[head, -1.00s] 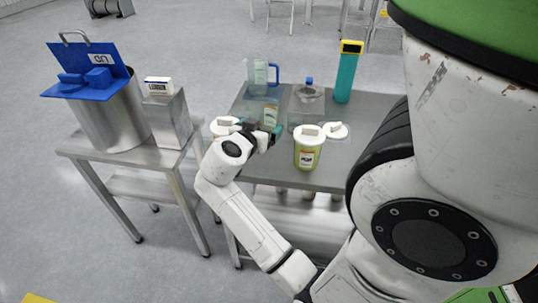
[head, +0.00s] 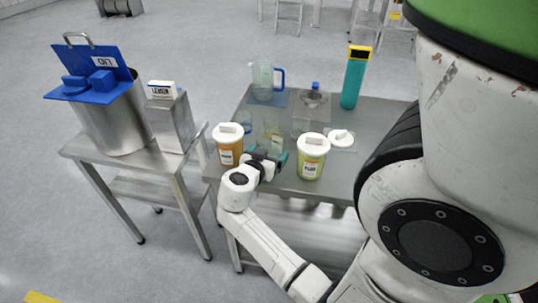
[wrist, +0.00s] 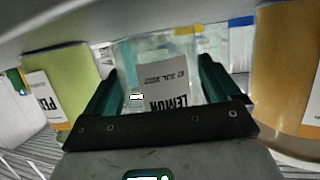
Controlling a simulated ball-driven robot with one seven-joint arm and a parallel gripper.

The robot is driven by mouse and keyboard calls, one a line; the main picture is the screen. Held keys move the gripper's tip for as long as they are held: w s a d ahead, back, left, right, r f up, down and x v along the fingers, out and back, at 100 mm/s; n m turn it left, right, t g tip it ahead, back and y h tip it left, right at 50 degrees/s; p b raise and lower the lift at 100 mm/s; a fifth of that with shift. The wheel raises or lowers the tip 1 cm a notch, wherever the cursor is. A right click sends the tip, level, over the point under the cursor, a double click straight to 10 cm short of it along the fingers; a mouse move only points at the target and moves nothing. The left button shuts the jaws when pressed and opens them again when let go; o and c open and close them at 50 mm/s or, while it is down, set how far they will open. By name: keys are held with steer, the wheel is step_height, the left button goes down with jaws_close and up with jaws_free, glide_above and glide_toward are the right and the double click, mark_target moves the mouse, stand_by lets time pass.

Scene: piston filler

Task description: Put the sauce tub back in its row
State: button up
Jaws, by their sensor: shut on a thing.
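My gripper (head: 267,157) is at the front edge of the steel table, between an orange tub (head: 230,154) and a green tub (head: 309,165). In the wrist view, my gripper (wrist: 168,88) has its teal fingers on both sides of a clear tub (wrist: 150,55) with an upside-down LEMON label, and is shut on it. In the head view, this tub is mostly hidden and hard to make out. The orange and green tubs wear white lids in the head view. In the wrist view, the green tub (wrist: 55,85) is left and the orange tub (wrist: 285,70) right.
A jug (head: 263,80), a clear container with a blue cap (head: 315,98) and a teal bottle (head: 353,80) stand at the back. A white lid (head: 341,136) lies right of the green tub. A steel pot (head: 115,125) and steel block (head: 170,122) stand on the left table (head: 135,170).

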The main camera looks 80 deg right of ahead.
steer(key=shift+f, duration=0.3)
steer(key=shift+f, duration=0.15)
steer(key=o, duration=1.2)
steer(key=shift+r, duration=0.25)
steer(key=b+v, duration=0.2)
steer(key=v, duration=1)
steer(key=a+f+n+t+y, duration=0.2)
steer(key=a+f+n+y, duration=0.2)
steer(key=a+n, duration=0.3)
steer(key=a+f+n+t+y, duration=0.1)
steer(key=a+f+n+y, duration=0.4)
steer(key=a+f+n, duration=0.1)
steer(key=a+f+n+t+y, duration=0.2)
steer(key=a+f+n+y, duration=0.2)
steer(key=a+n, duration=0.4)
steer(key=shift+s+a+f+t+y, duration=0.15)
steer(key=shift+a+f, duration=0.1)
steer(key=shift+a, duration=0.3)
steer(key=shift+s+a+f+t+y, duration=0.15)
steer(key=shift+a+f, duration=0.1)
steer(key=shift+a, duration=0.3)
